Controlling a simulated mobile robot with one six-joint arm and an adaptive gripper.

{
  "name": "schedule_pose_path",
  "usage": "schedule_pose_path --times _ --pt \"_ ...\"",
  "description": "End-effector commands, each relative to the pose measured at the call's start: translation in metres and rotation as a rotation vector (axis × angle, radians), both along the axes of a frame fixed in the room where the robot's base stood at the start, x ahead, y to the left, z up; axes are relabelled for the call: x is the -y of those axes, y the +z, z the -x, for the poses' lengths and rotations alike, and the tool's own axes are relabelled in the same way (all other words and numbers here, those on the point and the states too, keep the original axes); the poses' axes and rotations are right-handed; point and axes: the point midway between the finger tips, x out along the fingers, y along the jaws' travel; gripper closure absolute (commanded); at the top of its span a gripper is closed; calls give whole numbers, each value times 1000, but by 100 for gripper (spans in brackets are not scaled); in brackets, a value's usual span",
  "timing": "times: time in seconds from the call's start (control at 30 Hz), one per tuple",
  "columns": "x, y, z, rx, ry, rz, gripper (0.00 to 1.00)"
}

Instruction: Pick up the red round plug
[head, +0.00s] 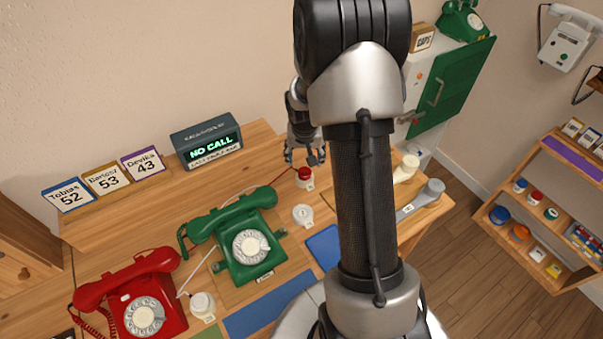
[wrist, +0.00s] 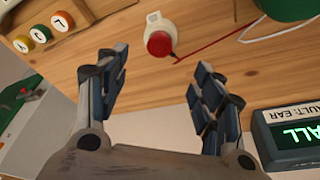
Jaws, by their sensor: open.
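The red round plug (head: 304,173) sits on a pale round base on the wooden desk, to the right of the green phone, with a red cord running off it. In the wrist view the red plug (wrist: 160,43) shows ahead of the fingers, slightly left of the middle of the gap between them. My gripper (head: 304,156) is open and empty, just above and behind the plug in the head view. Its two fingers (wrist: 160,88) stand wide apart in the wrist view, and neither touches the plug.
A green phone (head: 247,243) and a red phone (head: 146,310) stand on the desk. A display box (head: 206,143) reading NO CALL stands at the back, near the right finger in the wrist view. A white round piece (head: 302,214) lies in front of the plug.

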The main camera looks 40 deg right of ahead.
Motion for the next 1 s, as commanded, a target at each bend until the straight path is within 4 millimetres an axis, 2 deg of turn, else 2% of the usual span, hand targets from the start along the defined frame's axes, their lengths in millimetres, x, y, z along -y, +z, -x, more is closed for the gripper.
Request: schedule_pose_path --times 0.03,0.1,0.3,0.53,0.8,1.0 --pt "2 -15 -2 -3 0 -1 38" --pt "5 -30 -5 -2 0 0 38" --pt "10 -60 -13 -1 0 -1 38" --pt "13 -74 -18 0 0 0 38" --pt "22 -110 -29 -1 0 -1 38" --pt "23 -116 -32 1 1 0 38"
